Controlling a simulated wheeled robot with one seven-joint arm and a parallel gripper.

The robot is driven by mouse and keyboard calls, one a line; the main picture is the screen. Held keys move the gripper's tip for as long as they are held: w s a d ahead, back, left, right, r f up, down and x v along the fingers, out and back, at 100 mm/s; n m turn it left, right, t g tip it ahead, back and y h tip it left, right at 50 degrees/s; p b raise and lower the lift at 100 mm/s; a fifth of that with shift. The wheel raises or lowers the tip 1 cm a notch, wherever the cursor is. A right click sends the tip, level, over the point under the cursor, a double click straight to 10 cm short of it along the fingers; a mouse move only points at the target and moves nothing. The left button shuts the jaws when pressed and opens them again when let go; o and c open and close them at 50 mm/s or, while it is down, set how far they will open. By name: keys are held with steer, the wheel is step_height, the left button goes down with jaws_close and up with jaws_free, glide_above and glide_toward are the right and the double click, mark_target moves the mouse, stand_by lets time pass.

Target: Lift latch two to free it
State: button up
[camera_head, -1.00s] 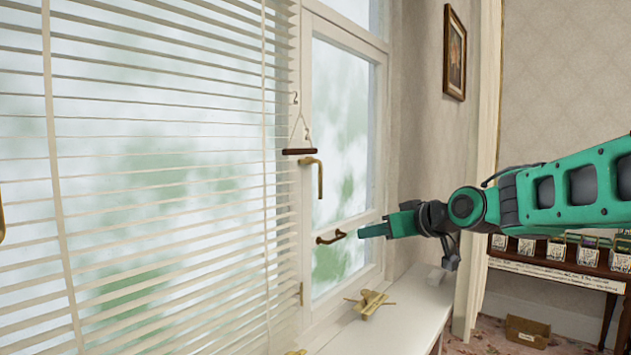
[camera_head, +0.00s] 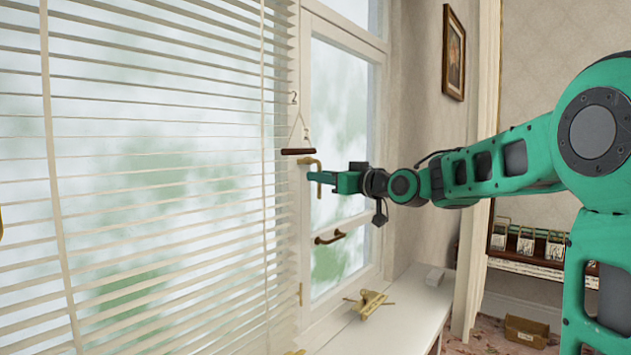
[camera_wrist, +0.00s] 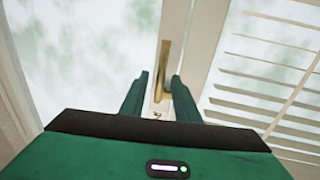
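In the wrist view the brass handle (camera_wrist: 164,58) runs lengthwise between the two fingers of my gripper (camera_wrist: 160,75). The fingers are apart, with a visible gap to the handle on the left side. Contact on the right side cannot be told.
A brass piece (camera_head: 369,303) lies on the sill (camera_head: 410,315).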

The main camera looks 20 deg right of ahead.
steer(key=shift+x, duration=0.8)
steer(key=shift+c, duration=0.4)
